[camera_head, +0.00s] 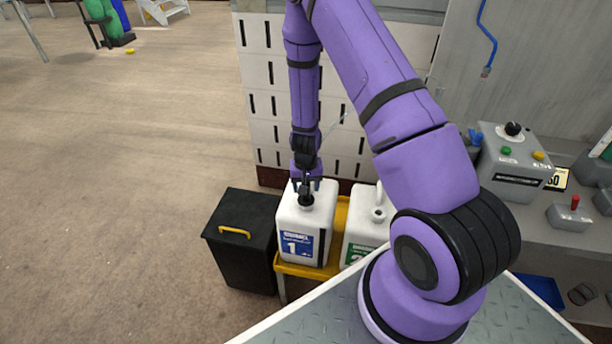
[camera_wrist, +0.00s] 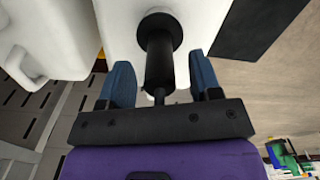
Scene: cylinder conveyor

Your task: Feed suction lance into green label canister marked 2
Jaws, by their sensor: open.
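The white canister with the green label (camera_head: 364,222) stands on the right of the yellow stand, upright. Its white neck shows on top; my arm hides part of its front and most of its number. The white canister with the blue label marked 1 (camera_head: 290,218) stands to its left. The black head of the suction lance (camera_wrist: 160,62) sits upright at the top of canister 1, its flange against the canister; its lower part is hidden. My gripper (camera_head: 306,184) is above canister 1, its blue fingers open on either side of the lance head, with gaps showing in the wrist view.
A black bin (camera_head: 240,255) with a yellow handle stands left of the yellow stand (camera_head: 297,270). A slotted white panel (camera_head: 268,100) rises behind. A grey control box (camera_head: 515,165) sits on the right bench. Open floor lies left.

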